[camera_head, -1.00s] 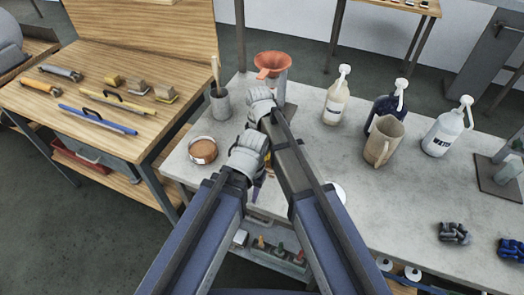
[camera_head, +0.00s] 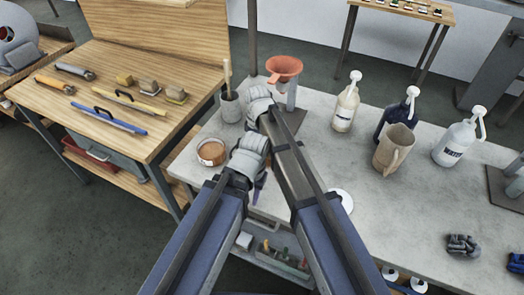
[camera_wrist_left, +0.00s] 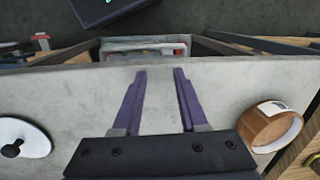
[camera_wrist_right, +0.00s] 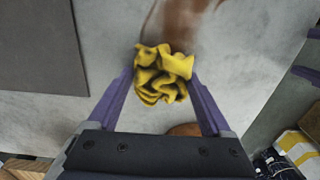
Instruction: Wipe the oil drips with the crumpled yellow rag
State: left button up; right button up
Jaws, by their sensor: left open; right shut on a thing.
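The crumpled yellow rag (camera_wrist_right: 160,80) is between the fingers of my right gripper (camera_wrist_right: 162,74), which is shut on it. The rag is at the table surface, at the near end of a brown oil smear (camera_wrist_right: 178,22) in the right wrist view. A second brown patch (camera_wrist_right: 184,129) shows below the rag, partly hidden by my gripper. My left gripper (camera_wrist_left: 159,73) is open and empty over the grey table near its edge. In the head view my arms hide the rag and the oil.
A copper-coloured tin (camera_head: 211,152) stands left of my arms. A brush pot (camera_head: 230,106) and an orange funnel (camera_head: 284,68) stand behind it. A white lid (camera_head: 341,200) lies right of my arms. A jug (camera_head: 393,150) and pump bottles stand farther right.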

aim_at(269, 163)
jog(key=a, duration=0.2)
jog(key=shift+w+a+f, duration=0.1)
jog(key=shift+w+a, duration=0.2)
jog(key=shift+c, duration=0.5)
jog(key=shift+s+d, duration=0.35)
jog(key=shift+d, duration=0.5)
jog(key=shift+s+d, duration=0.35)
jog(key=shift+d, duration=0.45)
jog(key=shift+s+d, duration=1.05)
jog(key=shift+d, duration=0.3)
jog(key=shift+s+d+f, duration=0.1)
jog(key=shift+s+d, duration=0.05)
jog(key=shift+d, duration=0.2)
jog(key=shift+c, duration=0.8)
jog(key=shift+s+d, duration=0.2)
jog(key=shift+d, duration=0.75)
jog(key=shift+s+d, duration=0.2)
jog(key=shift+d, duration=0.75)
